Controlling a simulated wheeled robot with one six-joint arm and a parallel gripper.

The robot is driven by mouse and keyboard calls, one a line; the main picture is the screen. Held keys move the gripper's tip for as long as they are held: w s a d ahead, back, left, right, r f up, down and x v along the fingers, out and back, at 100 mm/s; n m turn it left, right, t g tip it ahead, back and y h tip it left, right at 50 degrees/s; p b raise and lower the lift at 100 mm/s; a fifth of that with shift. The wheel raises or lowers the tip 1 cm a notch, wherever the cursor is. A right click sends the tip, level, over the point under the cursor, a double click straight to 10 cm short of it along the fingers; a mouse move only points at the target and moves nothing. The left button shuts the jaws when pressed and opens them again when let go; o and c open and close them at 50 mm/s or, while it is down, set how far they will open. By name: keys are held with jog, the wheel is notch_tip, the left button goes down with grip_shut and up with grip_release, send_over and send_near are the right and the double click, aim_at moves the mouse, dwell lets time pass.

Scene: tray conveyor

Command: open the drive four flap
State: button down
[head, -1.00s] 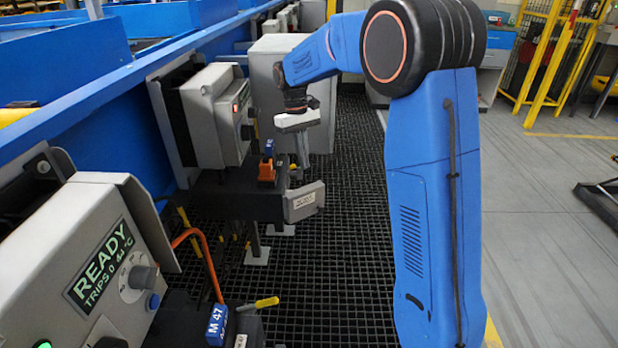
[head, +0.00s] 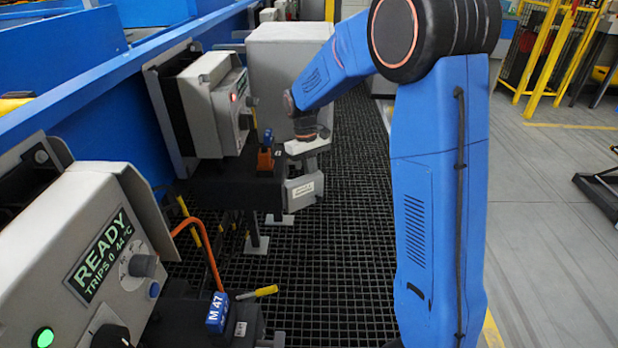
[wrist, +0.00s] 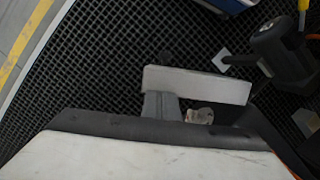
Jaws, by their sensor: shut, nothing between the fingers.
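A dark drive (head: 228,192) with an orange part and a blue tag sits below the far control box. A light grey flap (head: 304,187) with a small label stands at its right end; I cannot read its number. The flap looks like the pale slab in the wrist view (wrist: 197,86). My gripper (head: 297,166) points down just above and behind the flap's top edge. In the wrist view one grey finger (wrist: 160,106) meets the slab's near side, touching or very close. The fingers are shut and empty; their tips are partly hidden in the head view.
The far control box (head: 210,105) shows a red light. The near box (head: 75,255) reads READY, with a green light. A second drive tagged M 47 (head: 217,312), with an orange cable and yellow-handled item, is in front. Open black grating (head: 345,230) lies right of the drives.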

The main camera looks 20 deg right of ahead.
aim_at(319, 199)
jog(key=shift+s, duration=0.15)
dwell(0.3)
jog(key=s+m, duration=0.3)
jog(key=shift+s+d+m+y, duration=0.1)
jog(key=shift+d+m+y, duration=0.2)
jog(key=shift+y, duration=0.1)
jog(key=s+m, duration=0.2)
jog(key=shift+s+a+m+y, duration=0.15)
jog(key=shift+s+m+y, duration=0.15)
jog(key=shift+y, duration=0.1)
jog(key=s+m, duration=0.1)
jog(key=s+a+m, duration=0.1)
jog(key=shift+m+y, duration=0.3)
jog(key=shift+s+a+m, duration=0.5)
jog(key=shift+s+m, duration=0.05)
jog(key=shift+s, duration=0.15)
jog(key=shift+s+a+m, duration=0.45)
jog(key=shift+s+m, duration=0.1)
jog(key=shift+s, duration=0.1)
